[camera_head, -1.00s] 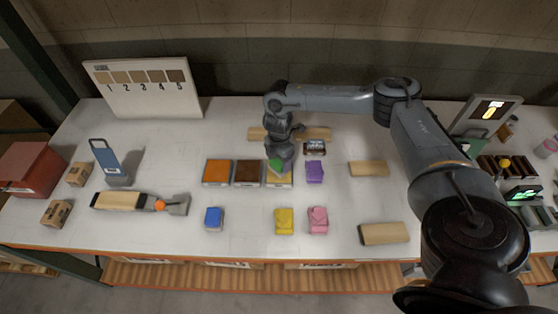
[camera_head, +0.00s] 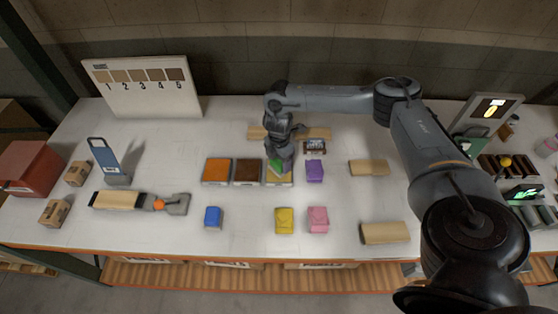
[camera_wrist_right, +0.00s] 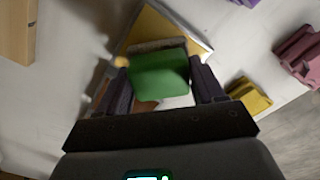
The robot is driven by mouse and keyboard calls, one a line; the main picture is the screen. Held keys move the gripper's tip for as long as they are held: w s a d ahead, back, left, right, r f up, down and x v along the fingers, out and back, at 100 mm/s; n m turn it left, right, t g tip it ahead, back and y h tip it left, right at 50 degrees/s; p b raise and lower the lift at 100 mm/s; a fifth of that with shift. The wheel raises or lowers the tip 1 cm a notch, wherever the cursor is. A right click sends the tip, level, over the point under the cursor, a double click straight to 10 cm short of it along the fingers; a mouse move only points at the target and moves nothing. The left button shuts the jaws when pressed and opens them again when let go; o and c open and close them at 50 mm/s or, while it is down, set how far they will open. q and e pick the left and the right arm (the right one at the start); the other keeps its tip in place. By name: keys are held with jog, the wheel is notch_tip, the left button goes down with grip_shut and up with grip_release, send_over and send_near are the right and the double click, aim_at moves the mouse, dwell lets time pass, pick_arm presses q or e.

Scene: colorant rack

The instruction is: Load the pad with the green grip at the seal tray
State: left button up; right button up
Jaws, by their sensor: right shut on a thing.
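The pad with the green grip (camera_head: 276,167) is at the third, rightmost tray of the row, which has a pale rim and yellowish-tan contents (camera_head: 285,183). In the right wrist view the green grip (camera_wrist_right: 160,76) lies between the two dark fingers, with the tan surface of the tray (camera_wrist_right: 158,28) behind it. My right gripper (camera_head: 279,158) is shut on the green grip, over the tray. The pad's underside is hidden, so I cannot tell whether it touches the tray's contents. My left gripper is in no view.
An orange tray (camera_head: 216,171) and a brown tray (camera_head: 248,172) stand just left. A purple pad (camera_head: 315,171) is close on the right. Blue (camera_head: 213,217), yellow (camera_head: 284,220) and pink (camera_head: 318,219) pads lie in front. Wooden blocks (camera_head: 369,168) lie further right.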

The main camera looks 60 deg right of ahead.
jog(key=shift+f, duration=0.2)
jog(key=shift+f, duration=0.25)
dwell(0.3)
dwell(1.1)
jog(key=shift+f, duration=0.15)
dwell(0.8)
jog(key=shift+r+p, duration=0.7)
jog(key=shift+p, duration=0.15)
notch_tip(320, 180, up, 6)
jog(key=p, duration=0.6)
jog(key=shift+f, duration=0.1)
